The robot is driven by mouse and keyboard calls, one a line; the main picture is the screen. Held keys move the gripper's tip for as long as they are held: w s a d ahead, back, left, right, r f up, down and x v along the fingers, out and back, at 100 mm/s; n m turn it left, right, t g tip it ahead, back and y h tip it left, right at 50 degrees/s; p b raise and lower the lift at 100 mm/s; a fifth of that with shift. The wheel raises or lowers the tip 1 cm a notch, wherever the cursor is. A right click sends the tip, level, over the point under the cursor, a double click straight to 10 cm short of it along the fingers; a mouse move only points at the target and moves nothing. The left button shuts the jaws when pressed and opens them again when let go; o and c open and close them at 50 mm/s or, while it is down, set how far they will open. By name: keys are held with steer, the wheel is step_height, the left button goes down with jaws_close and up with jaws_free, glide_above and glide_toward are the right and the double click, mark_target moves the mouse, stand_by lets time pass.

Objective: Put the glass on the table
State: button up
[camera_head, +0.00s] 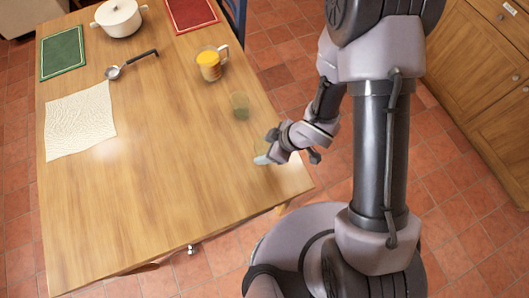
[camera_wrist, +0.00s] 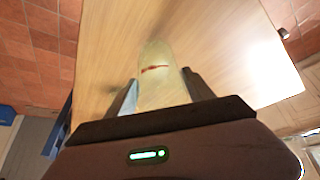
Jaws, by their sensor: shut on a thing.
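My gripper (camera_head: 268,157) is above the right side of the wooden table (camera_head: 165,180), near its front right corner. It is shut on a pale, see-through glass (camera_head: 261,149), mostly hidden by the fingers in the head view. In the wrist view the glass (camera_wrist: 161,72) stands out between the two fingers of my gripper (camera_wrist: 163,92), with the tabletop (camera_wrist: 225,50) behind it. A reddish mark shows across the glass. I cannot tell whether the glass touches the table.
A greenish tumbler (camera_head: 240,106) stands just beyond my gripper, and a glass mug of orange drink (camera_head: 211,63) farther back. A ladle (camera_head: 130,65), white pot (camera_head: 119,17), cloth (camera_head: 80,121), green mat (camera_head: 63,52) and red mat (camera_head: 191,13) lie farther off. The table's front is clear.

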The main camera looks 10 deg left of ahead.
mark_target(265, 151)
step_height(265, 151, down, 4)
steer(key=shift+a+r+b, duration=0.1)
steer(key=shift+b, duration=1)
steer(key=shift+r, duration=0.2)
steer(key=shift+f, duration=0.1)
steer(key=o, duration=1.5)
steer(key=shift+f, duration=0.1)
